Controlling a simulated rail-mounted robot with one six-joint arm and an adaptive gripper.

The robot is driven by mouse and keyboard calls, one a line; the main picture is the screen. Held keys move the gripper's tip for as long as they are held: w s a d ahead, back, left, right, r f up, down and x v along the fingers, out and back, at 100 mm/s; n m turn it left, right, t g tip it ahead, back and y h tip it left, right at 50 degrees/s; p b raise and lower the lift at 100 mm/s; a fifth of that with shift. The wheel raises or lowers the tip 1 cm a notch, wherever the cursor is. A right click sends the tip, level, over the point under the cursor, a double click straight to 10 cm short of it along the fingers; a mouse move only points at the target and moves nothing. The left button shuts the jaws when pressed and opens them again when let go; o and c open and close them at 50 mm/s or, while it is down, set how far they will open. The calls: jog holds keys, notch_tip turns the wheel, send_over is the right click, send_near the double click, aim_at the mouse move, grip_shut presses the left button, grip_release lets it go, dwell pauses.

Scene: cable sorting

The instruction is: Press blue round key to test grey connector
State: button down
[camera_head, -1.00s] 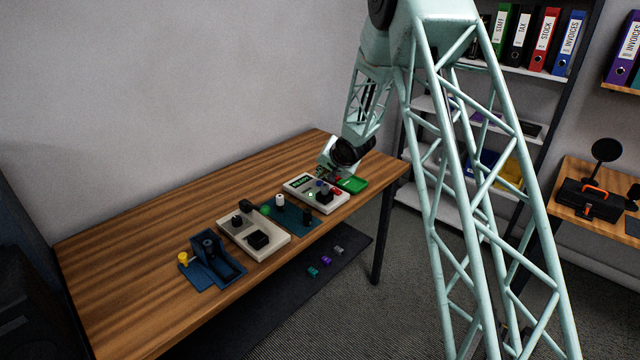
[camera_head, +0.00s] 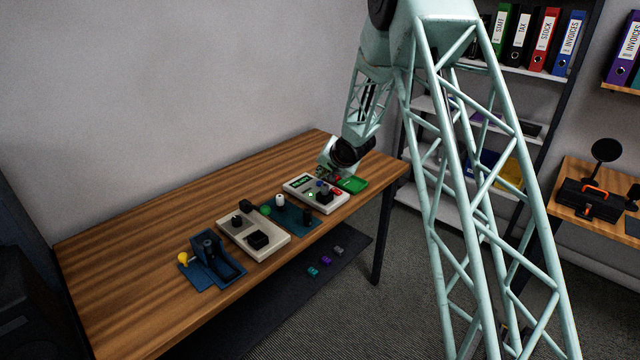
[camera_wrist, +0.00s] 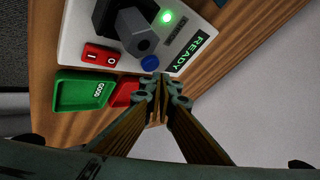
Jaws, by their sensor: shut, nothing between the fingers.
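The blue round key (camera_wrist: 150,63) is on the white tester (camera_wrist: 75,30), just beyond my gripper's fingertips in the wrist view. My gripper (camera_wrist: 160,88) is shut and empty, its tips close to the key; I cannot tell whether they touch it. The tester's display (camera_wrist: 190,52) reads READY, and a green light (camera_wrist: 166,17) is lit. A grey connector part (camera_wrist: 140,40) sits in a black holder on the tester. In the head view the tester (camera_head: 296,188) stands near the right end of the table, below my gripper (camera_head: 330,174).
A green GOOD tray (camera_wrist: 85,93) and a red tray (camera_wrist: 126,93) lie beside the tester. A red rocker switch (camera_wrist: 100,55) is on it. Other fixtures, including a beige unit (camera_head: 275,244) and a blue press (camera_head: 220,262), stand to the left. Several small connectors (camera_head: 326,261) lie below.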

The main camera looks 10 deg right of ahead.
jog(key=shift+f, duration=0.9)
dwell(1.3)
jog(key=shift+r, duration=0.25)
jog(key=shift+r+p, duration=0.65)
jog(key=shift+p, duration=0.35)
jog(key=shift+r, duration=0.1)
jog(key=shift+r+p, duration=2.4)
jog(key=shift+p, duration=0.3)
